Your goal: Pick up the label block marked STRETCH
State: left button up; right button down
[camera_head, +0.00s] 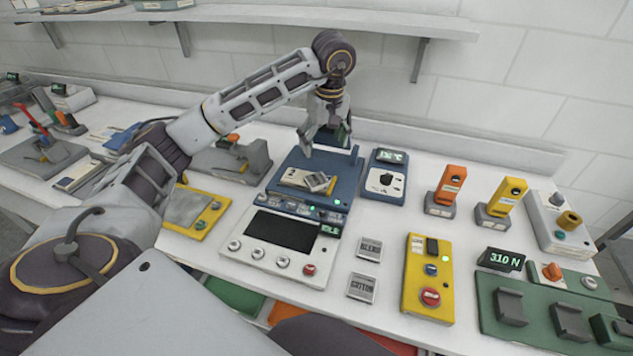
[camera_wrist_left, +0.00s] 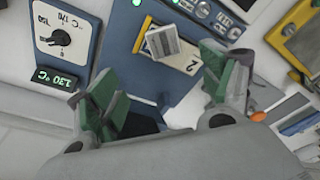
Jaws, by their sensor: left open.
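A small grey label block (camera_head: 317,181) lies on a yellow-edged plate (camera_head: 293,178) on the blue part of the washer unit; its lettering is too small to read. Two similar blocks lie on the white table: one (camera_head: 369,248) whose word I cannot read surely, and one (camera_head: 361,287) that seems to read CUSTOM or COTTON. My left gripper (camera_head: 327,145) is above and behind the block on the plate, open and empty. In the left wrist view that block (camera_wrist_left: 160,42) shows beyond the green-padded fingers, apart from them. My right gripper is out of view.
A blue dial box (camera_head: 386,180) stands right of the washer unit, and a yellow button box (camera_head: 428,278) is farther right. A white front panel (camera_head: 284,265) with a dark screen lies before the unit. Orange (camera_head: 445,190) and yellow upright devices stand behind.

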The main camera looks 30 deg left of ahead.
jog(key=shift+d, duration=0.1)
pick_arm(q)
send_over(320, 181)
notch_tip(320, 181, down, 7)
jog(key=shift+d, duration=0.1)
jog(key=shift+f, duration=0.75)
jog(key=shift+f+p, duration=0.1)
jog(key=shift+p, duration=0.2)
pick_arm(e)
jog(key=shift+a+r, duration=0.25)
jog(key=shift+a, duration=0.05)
